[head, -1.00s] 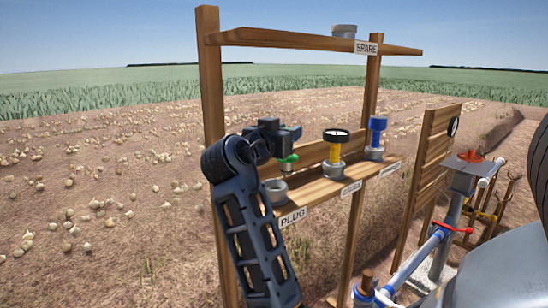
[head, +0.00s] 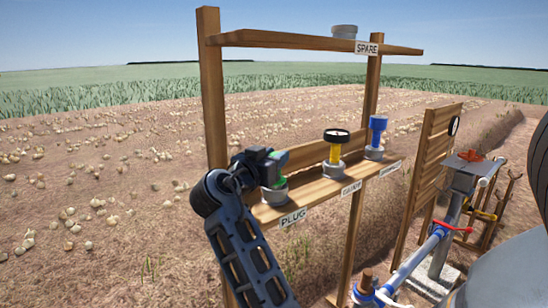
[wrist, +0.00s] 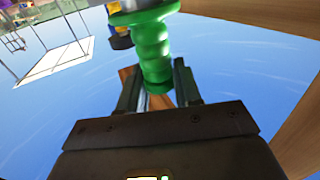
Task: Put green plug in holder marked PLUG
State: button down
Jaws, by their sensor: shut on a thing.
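The green plug (wrist: 152,50) is between the two fingers of my gripper (wrist: 158,92) in the wrist view, and the fingers are shut on it. A wide green flange shows at its far end. In the head view my gripper (head: 272,166) is over the left end of the lower shelf, just above the grey round holder (head: 274,196) behind the PLUG label (head: 293,217).
A yellow-stemmed gauge (head: 335,150) and a blue-topped piece (head: 377,135) stand in holders to the right on the lower shelf (head: 318,188). The upper shelf (head: 300,39) holds a grey ring (head: 344,31) above the SPARE label. A wooden post (head: 211,100) stands close behind my gripper.

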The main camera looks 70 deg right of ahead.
jog(key=shift+f, duration=0.3)
jog(key=c, duration=0.8)
grip_release()
jog(key=shift+r, duration=0.1)
jog(key=shift+r+p, duration=0.45)
jog(key=shift+r, duration=0.05)
jog(key=a+b, duration=0.1)
jog(key=a, duration=0.3)
jog(key=w+a+b, duration=0.1)
jog(key=a, duration=0.3)
jog(key=w+a+b, duration=0.1)
jog(key=a, duration=0.3)
jog(key=shift+f, duration=0.25)
